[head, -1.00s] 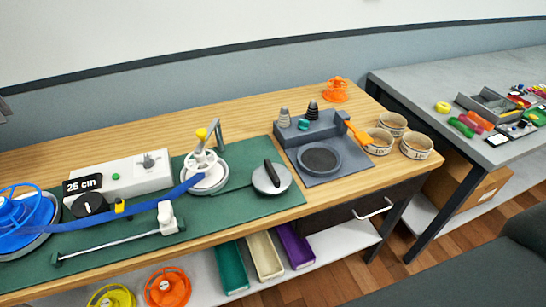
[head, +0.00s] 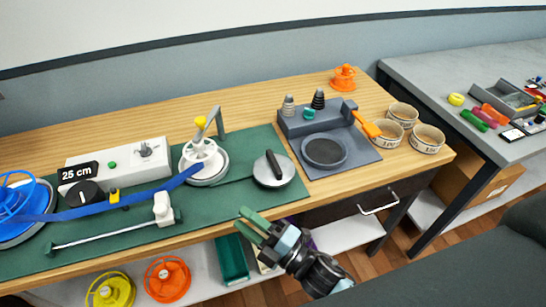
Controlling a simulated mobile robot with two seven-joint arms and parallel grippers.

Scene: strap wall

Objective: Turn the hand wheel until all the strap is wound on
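The white hand wheel (head: 203,160) with a yellow knob (head: 200,122) stands on the green mat (head: 240,193). The blue strap (head: 130,203) runs from the blue reel (head: 12,205) at the left edge to the hand wheel. The blue reel is cut off by the frame. My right gripper (head: 241,219) has green fingers that stand apart, with nothing between them. It is at the table's front edge, in front of and to the right of the hand wheel. My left gripper is not in view.
A grey control box (head: 120,163) with a "25 cm" sign stands behind the strap. A round plate with a black handle (head: 271,172) is right of the wheel. A white slider on a rod (head: 163,209) lies in front. A grey tray (head: 325,150) and bowls (head: 427,139) are further right.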

